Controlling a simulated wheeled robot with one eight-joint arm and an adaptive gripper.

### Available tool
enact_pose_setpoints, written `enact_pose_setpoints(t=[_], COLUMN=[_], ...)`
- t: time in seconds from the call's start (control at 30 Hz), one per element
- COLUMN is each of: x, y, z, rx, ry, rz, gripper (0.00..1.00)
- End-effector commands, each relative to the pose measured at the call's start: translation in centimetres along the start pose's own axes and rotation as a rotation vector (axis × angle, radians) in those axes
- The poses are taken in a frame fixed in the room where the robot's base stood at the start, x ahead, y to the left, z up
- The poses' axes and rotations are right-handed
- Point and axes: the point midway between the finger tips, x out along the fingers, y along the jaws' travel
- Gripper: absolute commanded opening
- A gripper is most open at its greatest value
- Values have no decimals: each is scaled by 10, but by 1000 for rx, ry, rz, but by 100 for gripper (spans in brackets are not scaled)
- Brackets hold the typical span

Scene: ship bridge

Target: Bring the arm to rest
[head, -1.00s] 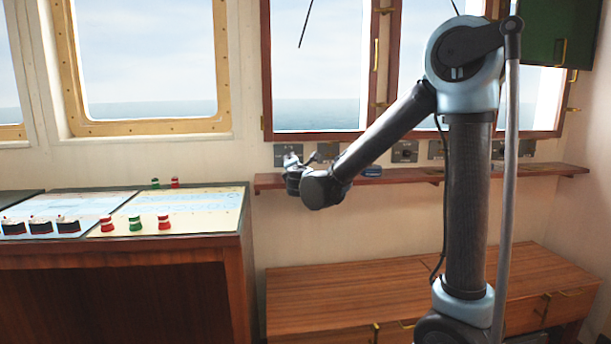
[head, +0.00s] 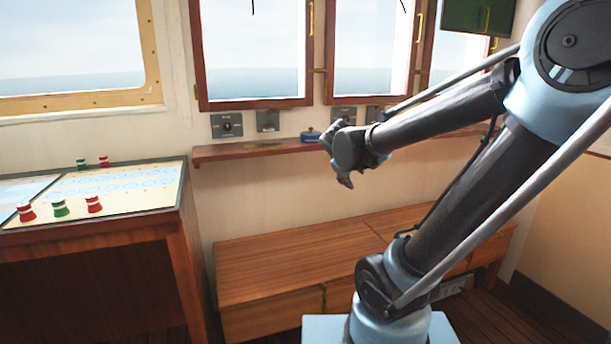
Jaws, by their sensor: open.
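My gripper (head: 340,160) is at the end of my raised arm, right of the middle in the head view. It hangs in front of the wall shelf and above the wooden bench, with nothing seen in it. Its jaws are small and dark here, and the fingers point to the left and down. My arm leans up to the right from its base, then reaches back left to the gripper.
A chart console (head: 100,200) with red and green pieces stands at the left. A wooden bench (head: 290,260) runs along the wall behind my arm. A narrow shelf (head: 245,150) holds a small blue object (head: 310,136). Windows are above. Air between console and gripper is clear.

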Motion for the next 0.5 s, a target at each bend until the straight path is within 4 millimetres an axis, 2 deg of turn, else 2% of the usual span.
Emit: enact_pose_setpoints(t=[0.03, 0.2, 0.4, 0.5], x=[-1, -11, -29, -40], y=[-7, -41, -92, -120], z=[24, 89, 149, 171], rx=[58, 255, 481, 588], ry=[-36, -146, -264, -315], rz=[-34, -160, -309, -382], gripper=[44, 44, 44, 44])
